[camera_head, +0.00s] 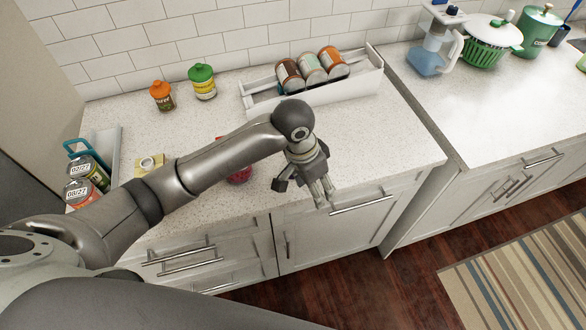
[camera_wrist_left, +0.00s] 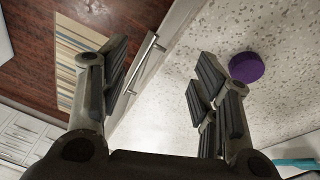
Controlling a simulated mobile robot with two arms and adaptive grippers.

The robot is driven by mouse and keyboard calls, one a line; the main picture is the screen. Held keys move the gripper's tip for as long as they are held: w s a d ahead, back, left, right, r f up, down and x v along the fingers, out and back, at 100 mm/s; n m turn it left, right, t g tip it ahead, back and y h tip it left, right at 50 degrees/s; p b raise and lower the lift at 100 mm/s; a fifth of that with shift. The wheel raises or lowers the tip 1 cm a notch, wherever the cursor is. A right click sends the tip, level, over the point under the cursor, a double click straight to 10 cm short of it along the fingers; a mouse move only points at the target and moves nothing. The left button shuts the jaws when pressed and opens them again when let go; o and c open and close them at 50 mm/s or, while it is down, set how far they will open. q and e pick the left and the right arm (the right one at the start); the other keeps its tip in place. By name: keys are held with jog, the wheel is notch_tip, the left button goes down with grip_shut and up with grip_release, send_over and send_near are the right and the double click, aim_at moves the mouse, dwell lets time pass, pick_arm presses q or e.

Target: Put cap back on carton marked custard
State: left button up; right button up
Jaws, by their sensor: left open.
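A round purple cap (camera_wrist_left: 246,67) lies flat on the speckled counter in the left wrist view, beyond the right-hand fingers of my left gripper and apart from them. My left gripper (camera_head: 302,190) hangs over the counter's front edge in the head view. In the wrist view my left gripper (camera_wrist_left: 158,78) has its fingers spread, with nothing between them. A red or pink item (camera_head: 239,175) shows partly from behind my left arm; I cannot tell what it is. I cannot make out a carton marked custard. My right gripper is not in view.
An orange-lidded jar (camera_head: 162,97) and a green-lidded jar (camera_head: 202,84) stand at the back. A white rack (camera_head: 350,89) holds three lying cans. Dated cans (camera_head: 84,176) and a small yellow-and-white item (camera_head: 149,164) are at left. The counter right of my gripper is clear.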

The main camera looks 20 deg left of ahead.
pick_arm(q)
jog(key=w+a+r+n+y, duration=0.1)
jog(key=w+a+r+y, duration=0.1)
jog(key=w+a+r, duration=0.4)
jog(key=shift+a+r+g, duration=0.4)
jog(key=shift+a+r, duration=0.15)
jog(key=shift+r, duration=0.15)
jog(key=shift+f+p, duration=0.65)
jog(key=shift+f, duration=2.15)
notch_tip(320, 180, down, 5)
jog(key=shift+s+r+p, duration=0.15)
jog(key=shift+r+p, duration=0.05)
jog(key=shift+p, duration=0.95)
jog(key=shift+f, duration=0.3)
